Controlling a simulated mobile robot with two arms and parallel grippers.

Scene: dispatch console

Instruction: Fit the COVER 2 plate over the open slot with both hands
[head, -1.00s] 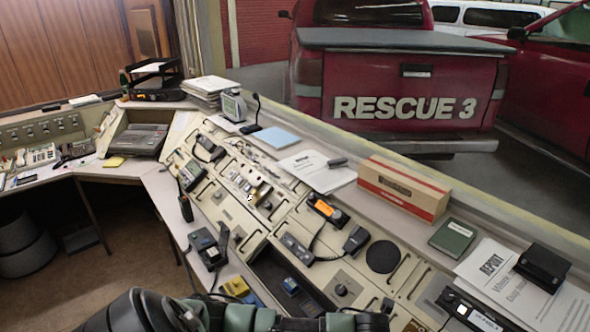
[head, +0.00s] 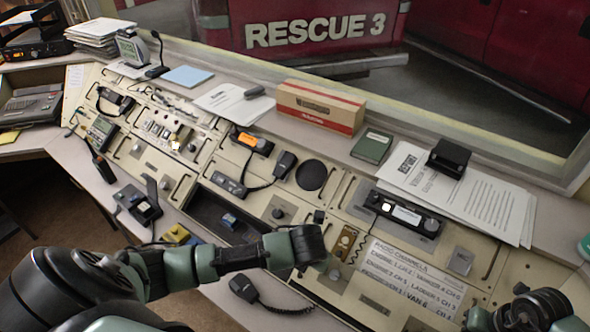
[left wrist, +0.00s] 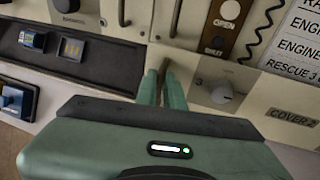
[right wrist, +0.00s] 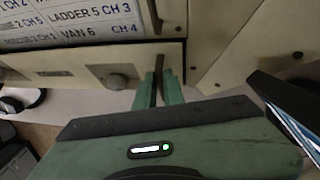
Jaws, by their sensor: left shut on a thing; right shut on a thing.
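The COVER 2 plate (head: 375,306) is a cream panel with a knob near each end, below the radio channel card. Its label (left wrist: 293,117) reads in the left wrist view. My left gripper (left wrist: 166,76) is shut on the handle at its left end; in the head view my arm hides the fingers. My right gripper (right wrist: 159,80) is shut on the handle at its right end, near a knob (right wrist: 118,80). The open slot (head: 205,208) is a dark recess left of the plate, with a blue part (head: 229,221) inside. I cannot tell whether the plate is lifted.
The radio channel card (head: 413,277) lies just above the plate. A handset (head: 245,288) with a coiled cord hangs near the front edge, below my left arm.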

